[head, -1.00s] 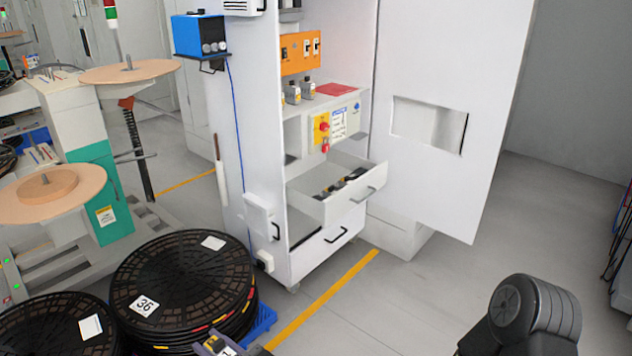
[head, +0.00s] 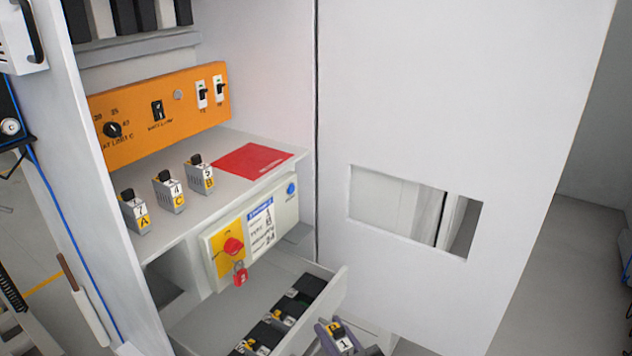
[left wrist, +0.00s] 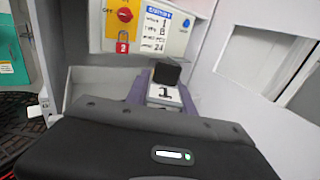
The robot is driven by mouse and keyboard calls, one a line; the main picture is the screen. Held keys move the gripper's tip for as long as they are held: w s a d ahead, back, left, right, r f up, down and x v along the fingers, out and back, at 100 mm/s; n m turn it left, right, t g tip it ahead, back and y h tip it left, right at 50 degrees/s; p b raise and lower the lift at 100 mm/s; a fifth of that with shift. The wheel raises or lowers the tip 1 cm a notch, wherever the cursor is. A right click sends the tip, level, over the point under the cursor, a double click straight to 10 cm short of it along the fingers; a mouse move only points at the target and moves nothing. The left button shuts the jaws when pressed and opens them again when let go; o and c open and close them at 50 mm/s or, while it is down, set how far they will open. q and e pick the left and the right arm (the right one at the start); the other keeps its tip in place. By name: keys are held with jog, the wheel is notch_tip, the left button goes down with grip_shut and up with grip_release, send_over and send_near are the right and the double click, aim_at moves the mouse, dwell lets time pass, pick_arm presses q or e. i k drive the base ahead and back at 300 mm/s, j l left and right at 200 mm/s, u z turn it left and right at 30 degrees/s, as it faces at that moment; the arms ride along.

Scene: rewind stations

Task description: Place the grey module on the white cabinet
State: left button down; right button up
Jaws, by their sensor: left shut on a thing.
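My left gripper (head: 335,338) is at the bottom of the head view, in front of the open drawer. Its purple fingers are shut on a grey module (head: 341,342) with a black top and a white label reading 1. The held module also shows in the left wrist view (left wrist: 165,88), upright between the fingers, below the control panel. The white cabinet (head: 420,110) stands open. Its shelf (head: 225,150) carries three similar modules (head: 170,190) in a row, marked 7 A, 4 C and 5 B, beside a red patch (head: 252,161). My right gripper is out of view.
The pulled-out drawer (head: 325,305) holds several dark modules. A control panel (head: 250,235) with a red knob and red padlock hangs under the shelf. An orange switch panel (head: 160,115) is behind it. The cabinet door with its cut-out stands to the right.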

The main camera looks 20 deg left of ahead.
aim_at(240, 162)
jog(key=i+j, duration=0.35)
jog(key=i+j+z, duration=0.1)
jog(key=i+j, duration=0.2)
jog(key=j, duration=0.15)
